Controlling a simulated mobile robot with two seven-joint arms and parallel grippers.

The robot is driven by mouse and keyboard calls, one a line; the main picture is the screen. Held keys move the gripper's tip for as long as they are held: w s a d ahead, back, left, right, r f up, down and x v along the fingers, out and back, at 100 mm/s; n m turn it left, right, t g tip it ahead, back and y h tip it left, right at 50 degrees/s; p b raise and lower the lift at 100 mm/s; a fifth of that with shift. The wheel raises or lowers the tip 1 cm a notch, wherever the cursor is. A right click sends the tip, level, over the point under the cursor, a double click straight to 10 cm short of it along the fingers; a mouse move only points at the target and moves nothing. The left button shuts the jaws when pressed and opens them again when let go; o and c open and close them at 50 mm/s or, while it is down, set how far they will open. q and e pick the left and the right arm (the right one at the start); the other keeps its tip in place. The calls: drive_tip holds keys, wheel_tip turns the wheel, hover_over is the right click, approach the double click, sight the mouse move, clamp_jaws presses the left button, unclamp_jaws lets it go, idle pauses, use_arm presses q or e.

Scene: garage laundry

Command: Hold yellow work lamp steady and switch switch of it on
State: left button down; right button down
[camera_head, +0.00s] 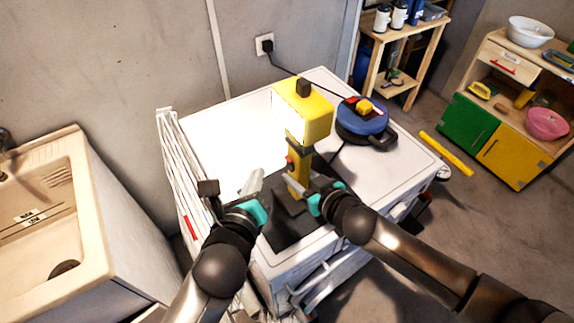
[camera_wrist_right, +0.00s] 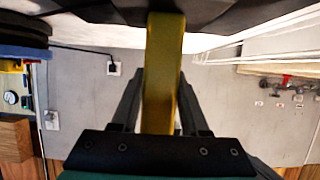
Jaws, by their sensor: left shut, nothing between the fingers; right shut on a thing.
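The yellow work lamp (camera_head: 303,113) stands upright on a dark base on the white appliance top (camera_head: 215,135). A small red spot, possibly its switch (camera_head: 289,160), shows on the left side of its post. My right gripper (camera_head: 306,190) is shut on the lower yellow post from the right. In the right wrist view the yellow post (camera_wrist_right: 162,75) runs between the two dark fingers. My left gripper (camera_head: 257,180) is shut and empty to the left of the post, apart from it, its tips pointing up towards it.
A blue cable reel (camera_head: 362,122) sits right behind the lamp, its cord running to a wall socket (camera_head: 265,44). A white rack (camera_head: 170,160) is at the appliance's left. A sink (camera_head: 40,215) stands further left. Shelves stand at the back right.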

idle(0.4)
drive_tip(key=shift+c, duration=1.6)
unclamp_jaws()
